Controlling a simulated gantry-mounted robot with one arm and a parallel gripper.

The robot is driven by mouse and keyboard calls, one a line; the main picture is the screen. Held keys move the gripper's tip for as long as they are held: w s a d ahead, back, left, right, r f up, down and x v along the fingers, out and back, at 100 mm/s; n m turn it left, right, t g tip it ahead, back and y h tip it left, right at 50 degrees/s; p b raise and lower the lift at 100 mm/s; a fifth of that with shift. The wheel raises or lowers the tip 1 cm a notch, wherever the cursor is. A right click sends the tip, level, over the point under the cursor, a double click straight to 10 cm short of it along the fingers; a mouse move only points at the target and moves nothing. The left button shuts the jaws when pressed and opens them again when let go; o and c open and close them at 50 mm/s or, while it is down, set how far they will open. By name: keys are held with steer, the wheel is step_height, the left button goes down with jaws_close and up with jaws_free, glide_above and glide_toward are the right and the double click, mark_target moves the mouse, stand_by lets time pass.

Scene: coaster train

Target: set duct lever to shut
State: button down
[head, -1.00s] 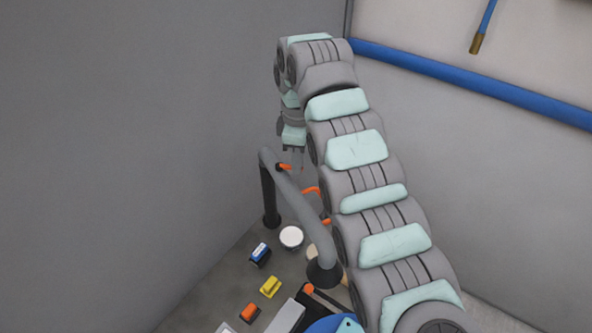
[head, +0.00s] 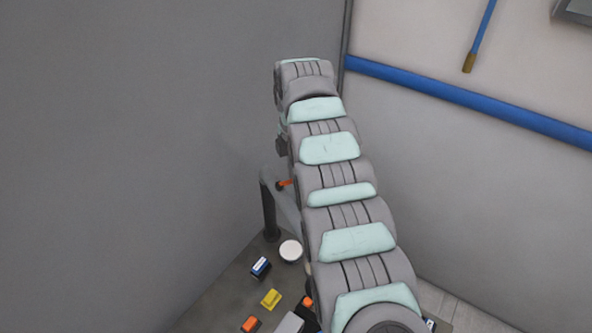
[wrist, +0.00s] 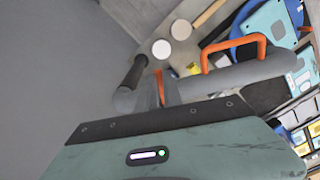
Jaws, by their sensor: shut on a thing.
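The duct (head: 279,196) is a grey bent pipe with black ends, largely hidden behind my arm in the head view. It lies across the middle of the wrist view (wrist: 225,80). A short orange lever (head: 285,183) sits near its upper left bend. In the wrist view this orange lever (wrist: 158,82) shows between the two grey fingers of my gripper (wrist: 158,92), which is shut on it. The fingers are hidden by my arm in the head view. The lever's exact angle is hard to tell.
A white-topped round container (head: 290,250), a blue and white block (head: 260,267), a yellow block (head: 271,299) and an orange-topped block (head: 250,324) lie below. Grey wall (head: 130,140) is at left.

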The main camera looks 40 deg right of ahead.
stand_by(0.3)
steer(key=c, duration=1.5)
jaws_free()
steer(key=shift+w+r, duration=0.1)
steer(key=shift+r, duration=0.4)
step_height(320, 180, up, 10)
steer(key=p, duration=0.7)
steer(key=shift+p, duration=0.3)
